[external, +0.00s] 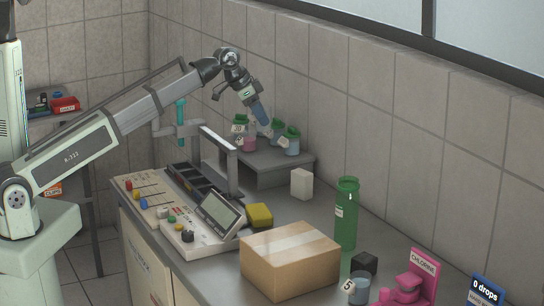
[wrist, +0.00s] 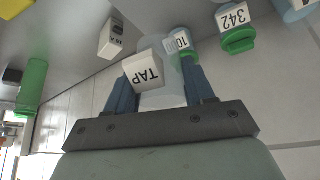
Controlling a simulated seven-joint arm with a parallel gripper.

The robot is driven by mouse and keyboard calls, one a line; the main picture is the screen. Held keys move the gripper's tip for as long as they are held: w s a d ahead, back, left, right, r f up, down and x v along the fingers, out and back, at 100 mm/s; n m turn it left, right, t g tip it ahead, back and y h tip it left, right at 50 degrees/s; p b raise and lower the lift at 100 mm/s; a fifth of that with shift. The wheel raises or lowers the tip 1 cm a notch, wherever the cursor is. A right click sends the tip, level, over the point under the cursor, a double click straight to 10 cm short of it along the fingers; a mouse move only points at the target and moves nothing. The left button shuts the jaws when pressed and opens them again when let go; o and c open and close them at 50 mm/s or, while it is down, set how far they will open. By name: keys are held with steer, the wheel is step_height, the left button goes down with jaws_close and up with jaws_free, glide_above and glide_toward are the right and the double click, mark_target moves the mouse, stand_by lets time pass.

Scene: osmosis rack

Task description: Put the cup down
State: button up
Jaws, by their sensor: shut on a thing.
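My gripper (external: 262,118) is raised above the grey shelf (external: 268,172) at the back of the bench, close to the lidded jars. In the wrist view my gripper (wrist: 161,88) has its blue fingers on both sides of a clear cup (wrist: 165,99) with a white TAP label. The gripper is shut on this cup. In the external view the cup cannot be made out clearly against the fingers and jars. Another small cup (external: 358,290), labelled 5, stands at the front right of the bench.
Green-lidded jars (external: 292,145) stand on the shelf near my gripper; one in the wrist view is labelled 342 (wrist: 234,19). A white block (external: 302,184), green bottle (external: 346,215), cardboard box (external: 290,262) and yellow sponge (external: 259,215) stand on the bench. A control panel (external: 180,235) lies left.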

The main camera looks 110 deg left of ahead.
steer(key=shift+w+d+r, duration=0.15)
steer(key=shift+w+d, duration=0.05)
steer(key=w+d+f+m+h, duration=0.15)
steer(key=w+d+f, duration=0.25)
steer(key=w+d, duration=0.65)
steer(key=w+d+f+m, duration=0.2)
steer(key=w+d+f, duration=0.1)
steer(key=w+d, duration=0.8)
steer(key=shift+w+a+f+n+y, duration=0.3)
steer(key=shift+f+n, duration=0.45)
steer(key=shift+f, duration=0.9)
steer(key=shift+w+a+f+n+y, duration=0.15)
steer(key=shift+a+f+n+y, duration=0.45)
steer(key=shift+f, duration=1.05)
steer(key=shift+w+a+f+n+y, duration=0.2)
steer(key=shift+f+n, duration=0.7)
steer(key=shift+f, duration=0.75)
steer(key=shift+d+f, duration=0.1)
steer(key=o, duration=1)
